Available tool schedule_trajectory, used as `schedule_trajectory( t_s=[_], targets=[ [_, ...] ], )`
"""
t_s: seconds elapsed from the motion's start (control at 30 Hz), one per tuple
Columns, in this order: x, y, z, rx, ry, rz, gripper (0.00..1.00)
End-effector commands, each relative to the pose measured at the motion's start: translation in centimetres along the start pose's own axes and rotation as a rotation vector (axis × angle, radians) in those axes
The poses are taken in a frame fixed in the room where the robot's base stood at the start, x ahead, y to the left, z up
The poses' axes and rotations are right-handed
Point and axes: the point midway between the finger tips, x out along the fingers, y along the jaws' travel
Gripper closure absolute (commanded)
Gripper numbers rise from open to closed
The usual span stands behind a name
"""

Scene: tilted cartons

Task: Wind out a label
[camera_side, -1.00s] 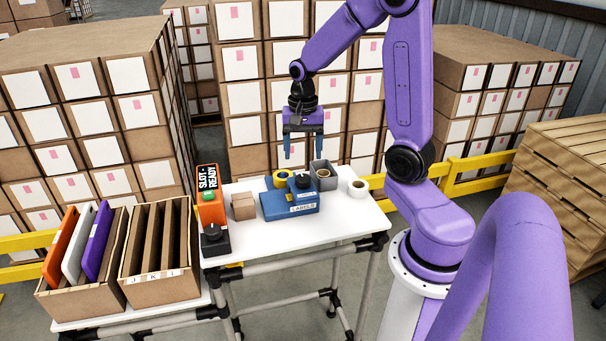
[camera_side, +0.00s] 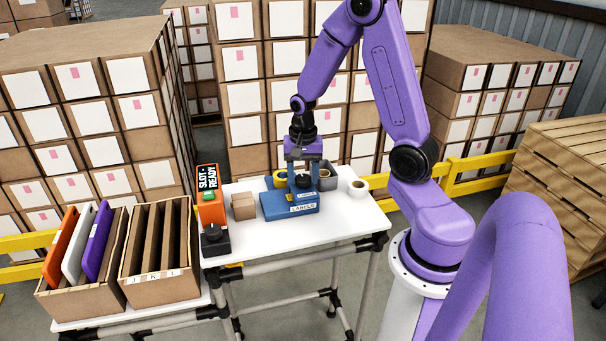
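The blue label dispenser (camera_side: 276,206), marked LABELS, stands on the white table with a dark round knob (camera_side: 303,181) on its raised right part. My gripper (camera_side: 304,182) points straight down over this raised part. Its two blue fingers are spread, one on the left and one on the right of the knob. They look about as wide apart as before, and I cannot tell whether they touch the dispenser. No label strip can be made out.
A yellow tape roll (camera_side: 279,180), a grey bin (camera_side: 325,171) and a white roll (camera_side: 358,188) stand close around the dispenser. A small carton (camera_side: 243,206) and an orange SLOT-READY box (camera_side: 210,207) are to the left. The table's front right is clear.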

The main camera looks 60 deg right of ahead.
Motion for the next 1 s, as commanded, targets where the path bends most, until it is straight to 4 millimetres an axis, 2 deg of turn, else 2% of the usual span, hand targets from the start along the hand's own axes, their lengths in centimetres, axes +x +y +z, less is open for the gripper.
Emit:
schedule_trajectory(
  t_s=[0.03,0.1,0.57,1.0],
  targets=[
    [-0.01,-0.01,0.00,0.000,0.000,0.000,0.62],
    [-0.01,-0.01,0.00,0.000,0.000,0.000,0.85],
    [-0.03,0.01,0.02,-0.083,-0.001,0.001,0.85],
    [-0.04,0.08,-0.02,-0.450,0.000,0.000,0.85]
  ],
)
